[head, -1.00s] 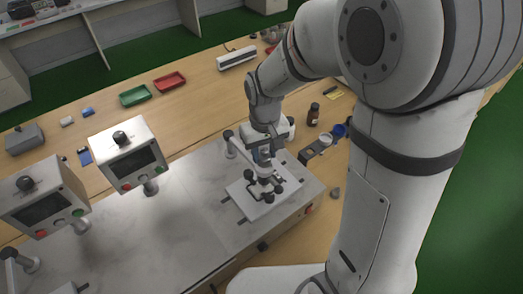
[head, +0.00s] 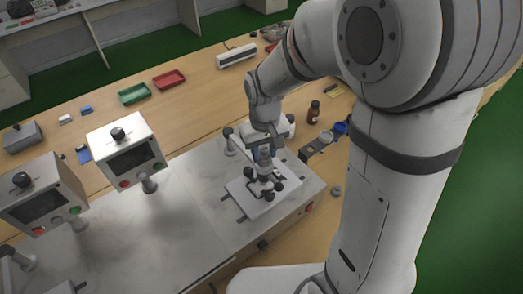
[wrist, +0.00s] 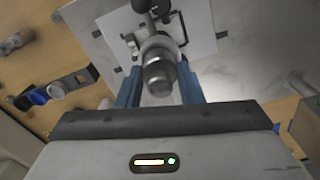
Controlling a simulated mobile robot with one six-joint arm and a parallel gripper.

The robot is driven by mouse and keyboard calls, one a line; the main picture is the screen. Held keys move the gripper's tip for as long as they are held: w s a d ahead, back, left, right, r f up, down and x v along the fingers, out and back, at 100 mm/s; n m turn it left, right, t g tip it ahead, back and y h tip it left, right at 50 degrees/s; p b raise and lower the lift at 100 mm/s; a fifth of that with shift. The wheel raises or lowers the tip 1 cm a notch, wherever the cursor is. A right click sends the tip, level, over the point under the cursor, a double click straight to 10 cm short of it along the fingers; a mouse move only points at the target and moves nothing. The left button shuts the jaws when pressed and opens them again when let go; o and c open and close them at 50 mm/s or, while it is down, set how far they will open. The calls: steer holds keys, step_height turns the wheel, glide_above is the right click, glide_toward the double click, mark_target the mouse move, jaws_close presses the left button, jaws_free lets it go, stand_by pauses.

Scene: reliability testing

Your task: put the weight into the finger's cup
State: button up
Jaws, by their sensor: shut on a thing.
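My gripper (head: 263,157) is above the test finger rig (head: 263,187) on the grey bench. In the wrist view, the blue fingers of my gripper (wrist: 159,82) stand either side of a grey metal cylinder, which looks like the weight (wrist: 158,77). They are shut on it. The rig's dark knobs and pale ring (wrist: 157,46) show just beyond the weight, close to it or touching; I cannot tell which. The finger's cup is not clearly seen, and whether the weight is inside it cannot be told. In the head view my gripper largely hides the weight.
A rack with cups (head: 318,146) and a brown bottle (head: 314,111) stand right of the rig. Two monitor boxes (head: 125,150) (head: 45,195) stand at left. Green (head: 134,94) and red (head: 169,80) trays lie farther back. The bench between rig and monitors is clear.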

steer(key=shift+f, duration=0.15)
steer(key=shift+f+b, duration=0.35)
steer(key=shift+b, duration=0.1)
stand_by(0.3)
steer(key=shift+f, duration=0.25)
steer(key=o, duration=1.8)
steer(key=shift+w+r, duration=0.1)
steer(key=shift+r, duration=0.1)
